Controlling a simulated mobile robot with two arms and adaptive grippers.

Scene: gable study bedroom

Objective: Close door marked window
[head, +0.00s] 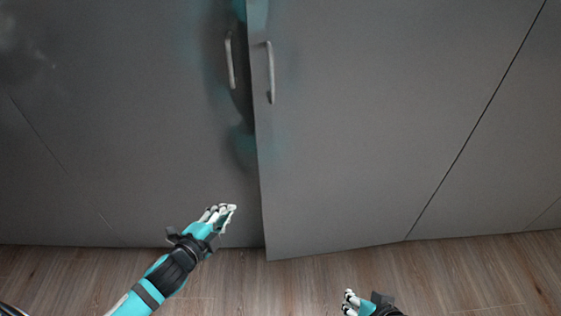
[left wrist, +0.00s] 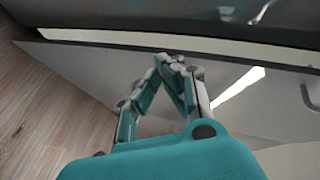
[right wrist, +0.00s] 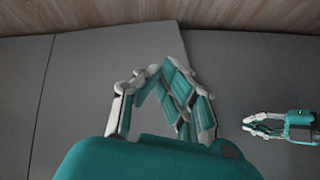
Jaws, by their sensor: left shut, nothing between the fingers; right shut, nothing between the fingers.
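Two grey doors fill the head view, and I can read no window marking on either. The right door (head: 330,150) stands slightly ajar, its free edge forward of the left door (head: 130,140). Its pale bar handle (head: 270,72) is near that edge; the left door's handle (head: 230,60) is beside it. My left gripper (head: 228,210) is shut and empty, low in front of the left door, left of the ajar edge. It also shows in the left wrist view (left wrist: 172,62). My right gripper (head: 350,297) is shut and empty, low before the right door.
Wooden floor (head: 230,275) runs along the bottom of the doors. More grey panels (head: 500,150) continue to the right beyond a seam. In the right wrist view, another teal gripper shape (right wrist: 265,128) shows at the right.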

